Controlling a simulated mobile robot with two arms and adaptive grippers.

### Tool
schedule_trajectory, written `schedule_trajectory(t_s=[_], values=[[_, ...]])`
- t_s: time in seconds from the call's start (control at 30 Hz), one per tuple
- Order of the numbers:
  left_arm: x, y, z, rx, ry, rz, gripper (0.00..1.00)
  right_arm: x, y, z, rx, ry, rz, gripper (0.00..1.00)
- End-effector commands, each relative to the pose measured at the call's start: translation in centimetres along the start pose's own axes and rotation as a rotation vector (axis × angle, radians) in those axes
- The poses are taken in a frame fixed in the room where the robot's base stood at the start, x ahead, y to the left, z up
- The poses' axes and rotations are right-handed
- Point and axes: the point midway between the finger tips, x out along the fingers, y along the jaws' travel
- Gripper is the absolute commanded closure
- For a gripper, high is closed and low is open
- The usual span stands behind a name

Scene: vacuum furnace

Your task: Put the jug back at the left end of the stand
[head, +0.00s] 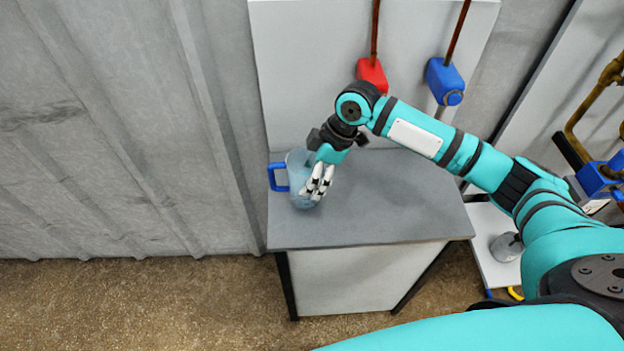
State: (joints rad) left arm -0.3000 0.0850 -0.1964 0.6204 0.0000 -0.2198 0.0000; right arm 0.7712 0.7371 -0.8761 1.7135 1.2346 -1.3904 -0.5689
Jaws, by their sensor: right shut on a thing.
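The jug (297,170) is clear with a bluish tint and has a blue handle on its left side. It is upright at the left end of the stand (400,205), a grey-topped table. My right gripper (316,194) reaches in from the right and is shut on the jug's right side. Its white fingers hide part of the jug. I cannot tell whether the jug's base touches the stand top. My left gripper is not in view.
A red box (372,75) and a blue box (445,81) with pipes are on the white panel behind the stand. A grey cylinder (506,247) is on a low white surface at right. The stand's middle and right are clear.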

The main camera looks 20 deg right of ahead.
Motion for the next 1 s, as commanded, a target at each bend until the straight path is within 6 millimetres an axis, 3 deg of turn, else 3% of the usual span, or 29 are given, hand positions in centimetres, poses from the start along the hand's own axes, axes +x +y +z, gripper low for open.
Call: schedule_trajectory(t_s=[0.2, 0.53, 0.57, 0.77, 1.0], values=[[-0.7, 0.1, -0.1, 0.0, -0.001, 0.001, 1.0, 2.4, -0.1, 1.1, 0.001, -0.001, -0.001, 0.8], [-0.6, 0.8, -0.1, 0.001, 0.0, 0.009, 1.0, 2.7, -0.1, 1.2, 0.0, 0.0, 0.001, 0.8], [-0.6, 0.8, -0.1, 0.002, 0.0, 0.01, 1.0, 2.8, -0.1, 1.3, 0.0, -0.001, 0.0, 0.26], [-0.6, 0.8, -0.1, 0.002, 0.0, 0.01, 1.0, 2.8, -0.1, 1.3, 0.0, -0.001, 0.0, 0.0], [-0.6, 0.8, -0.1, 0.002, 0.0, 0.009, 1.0, 2.7, -0.1, 1.2, 0.0, -0.001, 0.0, 0.0]])
